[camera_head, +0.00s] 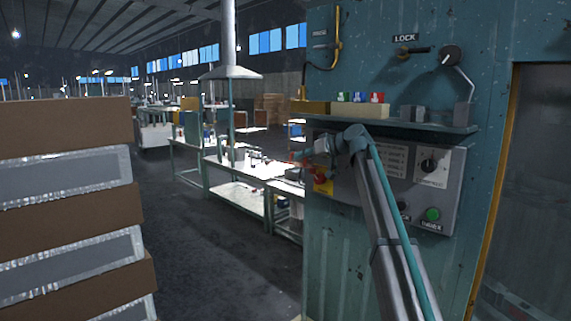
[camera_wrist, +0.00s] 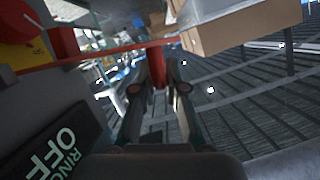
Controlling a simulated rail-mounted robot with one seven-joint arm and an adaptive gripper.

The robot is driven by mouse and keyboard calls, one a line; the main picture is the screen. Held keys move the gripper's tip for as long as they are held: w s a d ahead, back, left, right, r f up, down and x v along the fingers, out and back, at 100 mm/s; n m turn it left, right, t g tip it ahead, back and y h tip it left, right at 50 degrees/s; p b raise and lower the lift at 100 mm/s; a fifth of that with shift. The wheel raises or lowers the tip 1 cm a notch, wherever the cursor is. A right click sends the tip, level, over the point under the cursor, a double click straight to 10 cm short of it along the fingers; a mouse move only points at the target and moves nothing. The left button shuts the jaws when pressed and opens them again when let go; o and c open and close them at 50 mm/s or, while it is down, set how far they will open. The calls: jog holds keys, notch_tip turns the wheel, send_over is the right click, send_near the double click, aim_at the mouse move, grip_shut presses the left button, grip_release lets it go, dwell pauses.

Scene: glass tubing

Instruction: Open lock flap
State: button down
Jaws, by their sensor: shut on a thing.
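My gripper (camera_head: 308,155) is at the left edge of the teal cabinet's grey control panel (camera_head: 447,170), above a yellow plate (camera_head: 323,187) with a red part on it. In the wrist view my gripper (camera_wrist: 160,72) has its fingers closed on a red piece (camera_wrist: 158,62). A thin red bar (camera_wrist: 95,52) crosses from a red knob (camera_wrist: 63,42) by the yellow plate (camera_wrist: 18,30) towards the fingertips. The LOCK label (camera_head: 405,38) and a dark handle (camera_head: 414,50) are higher on the cabinet, away from my gripper. I cannot tell which part is the lock flap.
A shelf (camera_head: 455,127) with small coloured blocks juts out above my gripper. A black rotary switch (camera_head: 428,165) and a green button (camera_head: 432,214) are on the panel. Stacked boxes (camera_head: 65,190) stand at left; workbenches (camera_head: 235,190) lie behind. The floor between is clear.

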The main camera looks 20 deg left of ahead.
jog(key=shift+w+r, duration=0.1)
jog(key=shift+r, duration=0.15)
dwell(0.3)
